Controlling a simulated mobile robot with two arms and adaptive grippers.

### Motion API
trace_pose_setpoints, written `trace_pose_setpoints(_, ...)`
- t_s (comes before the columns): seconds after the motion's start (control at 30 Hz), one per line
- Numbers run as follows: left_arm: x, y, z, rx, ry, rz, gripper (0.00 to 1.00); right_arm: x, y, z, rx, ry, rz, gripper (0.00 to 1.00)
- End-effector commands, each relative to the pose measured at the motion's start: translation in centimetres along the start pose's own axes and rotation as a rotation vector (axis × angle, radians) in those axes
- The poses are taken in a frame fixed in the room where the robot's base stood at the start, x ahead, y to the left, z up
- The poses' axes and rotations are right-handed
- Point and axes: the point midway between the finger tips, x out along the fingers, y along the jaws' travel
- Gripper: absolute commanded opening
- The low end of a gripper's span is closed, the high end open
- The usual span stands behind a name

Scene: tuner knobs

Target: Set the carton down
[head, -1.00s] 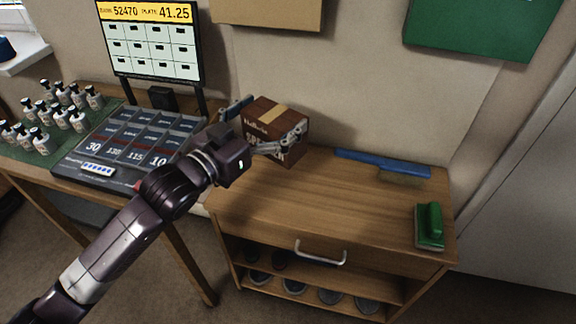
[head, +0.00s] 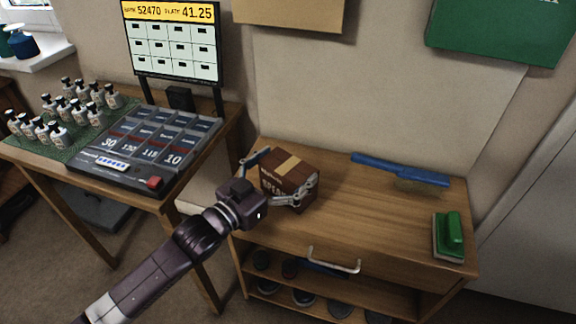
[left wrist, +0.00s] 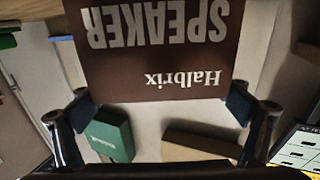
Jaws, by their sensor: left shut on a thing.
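The carton is a brown speaker box (head: 291,172) with a tan tape strip on top. In the head view it is at the left end of the wooden cabinet top (head: 360,225). I cannot tell whether its base touches the wood. My left gripper (head: 277,180) is shut on the carton, one finger on each side. In the left wrist view the carton (left wrist: 160,50) fills the upper middle, its printed "Halbrix SPEAKER" face upside down between the two fingers (left wrist: 155,112). My right gripper is not in view.
The wood between is clear. A table at left holds a price console (head: 150,145), a screen (head: 175,40) and several bottles (head: 60,115).

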Motion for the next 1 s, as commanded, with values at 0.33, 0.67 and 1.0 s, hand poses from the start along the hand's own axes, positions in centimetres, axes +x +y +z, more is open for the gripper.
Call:
trace_pose_setpoints(0.33, 0.0, 0.0, 0.3, 0.0, 0.0, 0.0, 1.0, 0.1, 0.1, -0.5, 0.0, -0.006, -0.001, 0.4)
trace_pose_setpoints(0.67, 0.0, 0.0, 0.1, 0.0, 0.0, 0.0, 1.0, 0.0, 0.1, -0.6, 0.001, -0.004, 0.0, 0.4)
trace_pose_setpoints(1.0, -5.2, -0.1, 0.0, 0.0, -0.006, -0.001, 1.0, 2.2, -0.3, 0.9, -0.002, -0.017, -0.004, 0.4)
